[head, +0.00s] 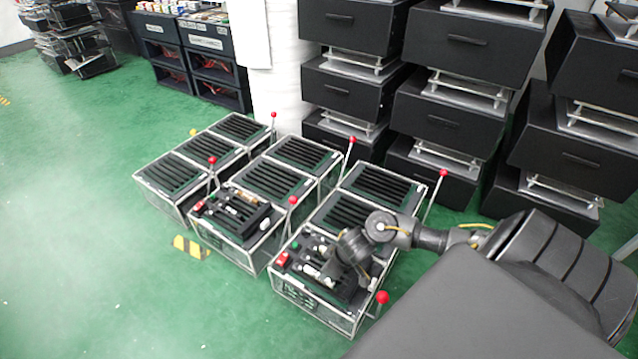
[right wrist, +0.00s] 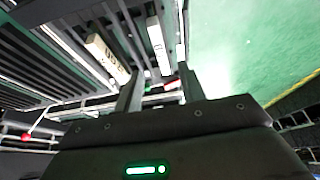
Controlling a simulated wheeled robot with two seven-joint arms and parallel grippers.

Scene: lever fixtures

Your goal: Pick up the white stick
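A small white stick (head: 311,270) lies on the black slatted top of the front right clear-walled fixture (head: 313,314). The right wrist view shows two pale, marked bars on black slats, one at the left (right wrist: 107,58) and one near the middle (right wrist: 158,46). I cannot tell which of them is the white stick. My right gripper (right wrist: 160,75) is open, its two fingers apart and pointing at the slats near the middle bar. Nothing shows held between them. In the head view the right gripper (head: 340,272) is over the same fixture and partly hides its top. My left gripper is not in view.
Red-knobbed levers stand beside the fixtures, one (head: 382,298) close to my right gripper. A neighbouring fixture (head: 236,212) also holds small pale parts. Black drawer stacks (head: 455,95) stand behind. Green floor (head: 90,270) is free at the left.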

